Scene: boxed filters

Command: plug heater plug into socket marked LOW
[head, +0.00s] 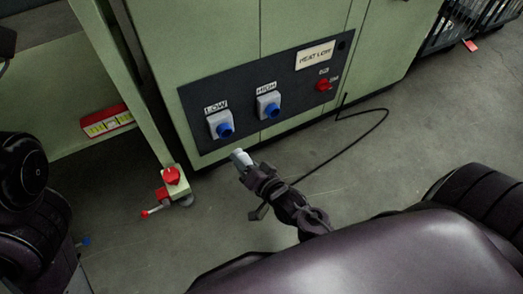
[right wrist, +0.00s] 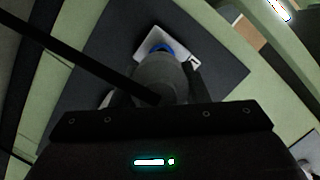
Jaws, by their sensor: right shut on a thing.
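The socket marked LOW (head: 221,125) is a grey box with a blue round inlet on the dark panel, at the panel's left end. The socket marked HIGH (head: 268,106) is a like box to its right. My right gripper (head: 249,170) is shut on the heater plug (head: 240,157), whose pale grey end points up at the panel, below and a little right of the LOW socket. In the right wrist view the plug (right wrist: 160,78) stands between the fingers, with a socket's blue inlet (right wrist: 163,48) just beyond it. Whether they touch is unclear. My left gripper is not in view.
A black cable (head: 350,146) runs from the green cabinet across the floor toward the plug. A red switch (head: 323,85) is on the panel's right. A green post with a red knob (head: 172,175) stands left of the cabinet.

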